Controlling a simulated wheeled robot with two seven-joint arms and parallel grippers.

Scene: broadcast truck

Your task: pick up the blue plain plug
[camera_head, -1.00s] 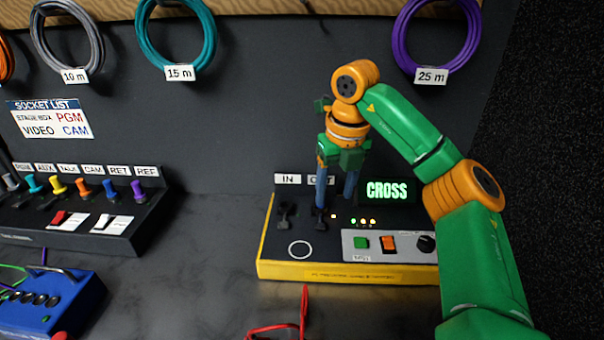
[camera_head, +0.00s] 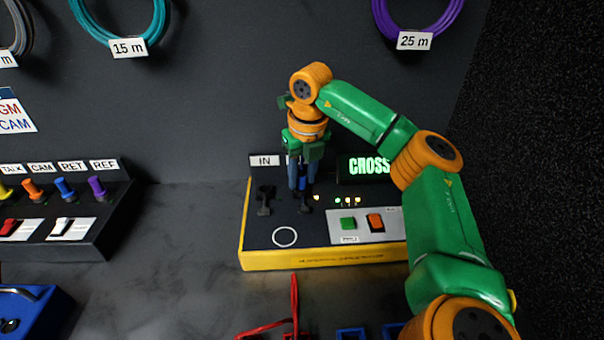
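My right gripper (camera_head: 302,185) points down over the OUT side of the yellow-edged tester box (camera_head: 262,222). Its two fingers are close together, one on each side of a small bright blue plug (camera_head: 302,184), and appear shut on it. The plug is at the tester's right-hand black socket clip (camera_head: 305,204); the fingers hide most of it, and I cannot tell whether it touches the clip. Another blue plug (camera_head: 65,188) stands in the panel row under the RET label. My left gripper is not in view.
The tester carries a lit CROSS display (camera_head: 369,166), a green button (camera_head: 348,223) and an orange switch (camera_head: 375,221). A blue box (camera_head: 35,312) is at lower left. The dark bench between is clear.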

